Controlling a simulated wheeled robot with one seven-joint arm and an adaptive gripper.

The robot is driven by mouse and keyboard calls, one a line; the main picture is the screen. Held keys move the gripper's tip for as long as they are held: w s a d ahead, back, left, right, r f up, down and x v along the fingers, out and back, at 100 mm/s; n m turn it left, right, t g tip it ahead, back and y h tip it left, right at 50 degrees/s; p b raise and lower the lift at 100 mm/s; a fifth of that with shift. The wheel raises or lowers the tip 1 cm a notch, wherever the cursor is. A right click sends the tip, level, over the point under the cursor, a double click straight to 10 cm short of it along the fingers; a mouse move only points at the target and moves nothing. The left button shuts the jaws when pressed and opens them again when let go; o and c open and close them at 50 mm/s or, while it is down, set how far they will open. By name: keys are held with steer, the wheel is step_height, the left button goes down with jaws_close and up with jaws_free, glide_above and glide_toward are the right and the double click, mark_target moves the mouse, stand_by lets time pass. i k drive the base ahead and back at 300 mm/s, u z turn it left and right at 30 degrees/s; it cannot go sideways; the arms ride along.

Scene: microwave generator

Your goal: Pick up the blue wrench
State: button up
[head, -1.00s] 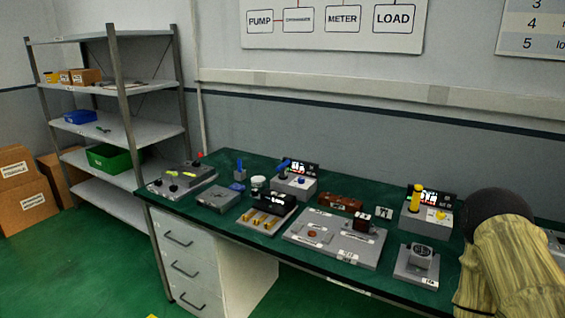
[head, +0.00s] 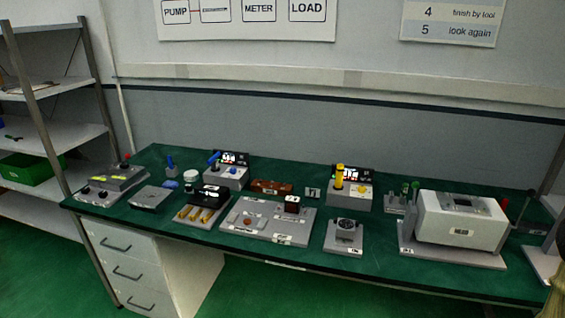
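I cannot tell for sure which blue thing is the wrench. A small upright blue handle (head: 170,160) stands in a grey block at the back left of the green bench (head: 290,262). A tilted blue handle (head: 214,159) sits on a grey device with a lit display. A small flat blue piece (head: 169,184) lies near a grey plate at the left. All are small in the head view, and no jaw shape can be made out. My gripper is not in view.
A grey board (head: 262,234) and a black unit with yellow prongs (head: 203,205) occupy the middle. A yellow-handled device (head: 349,190), a gauge block (head: 343,236) and a large white box (head: 460,222) stand to the right. Shelving (head: 60,125) stands at the left.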

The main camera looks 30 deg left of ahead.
mark_target(214, 164)
steer(key=z, duration=0.8)
steer(key=i, duration=1.35)
steer(key=u, duration=3.25)
